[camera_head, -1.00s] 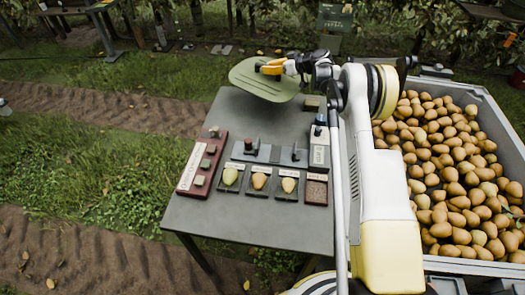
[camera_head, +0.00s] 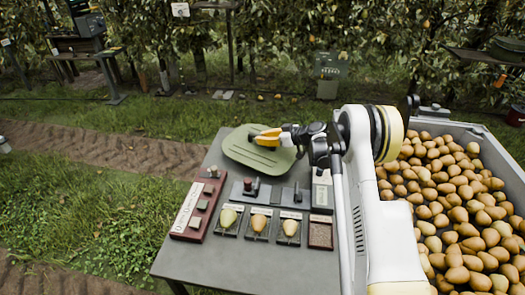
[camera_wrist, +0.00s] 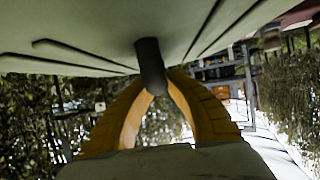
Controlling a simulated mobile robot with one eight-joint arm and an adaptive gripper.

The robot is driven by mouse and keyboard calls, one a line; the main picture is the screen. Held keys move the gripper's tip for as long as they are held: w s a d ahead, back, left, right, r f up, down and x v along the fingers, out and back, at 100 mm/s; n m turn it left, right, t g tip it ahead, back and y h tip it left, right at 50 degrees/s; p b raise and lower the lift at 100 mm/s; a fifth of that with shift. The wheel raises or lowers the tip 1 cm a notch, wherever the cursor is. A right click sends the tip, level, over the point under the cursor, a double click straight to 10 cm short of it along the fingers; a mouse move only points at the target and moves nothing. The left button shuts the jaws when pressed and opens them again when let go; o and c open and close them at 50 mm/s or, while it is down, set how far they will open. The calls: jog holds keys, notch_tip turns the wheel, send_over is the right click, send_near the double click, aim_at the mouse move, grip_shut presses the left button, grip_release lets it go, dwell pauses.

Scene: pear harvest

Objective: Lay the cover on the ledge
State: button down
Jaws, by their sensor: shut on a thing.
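The cover (camera_head: 245,153) is a flat, pale green, rounded plate with grooves. In the head view it shows over the back part of the grey table, and I cannot tell whether it touches the top. My gripper (camera_head: 266,138), with yellow fingers, is at its upper side. In the wrist view the fingers (camera_wrist: 158,78) are shut on a dark round knob (camera_wrist: 150,62) on the cover (camera_wrist: 110,30), which fills the top of the picture. I cannot make out for sure which surface is the ledge.
The grey table (camera_head: 250,270) holds a red-edged panel (camera_head: 198,210), several pears (camera_head: 259,222) on small plates and a dark switch block (camera_head: 255,190). A grey crate (camera_head: 500,155) full of pears stands right of my arm. Dark stands and shelves (camera_head: 90,55) are among the trees behind.

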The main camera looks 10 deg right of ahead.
aim_at(262, 146)
notch_tip(262, 146, down, 4)
jog(key=shift+f+b, duration=0.15)
jog(key=shift+b, duration=1)
jog(key=shift+s, duration=0.1)
jog(key=c, duration=1.4)
grip_release()
jog(key=shift+c, duration=0.2)
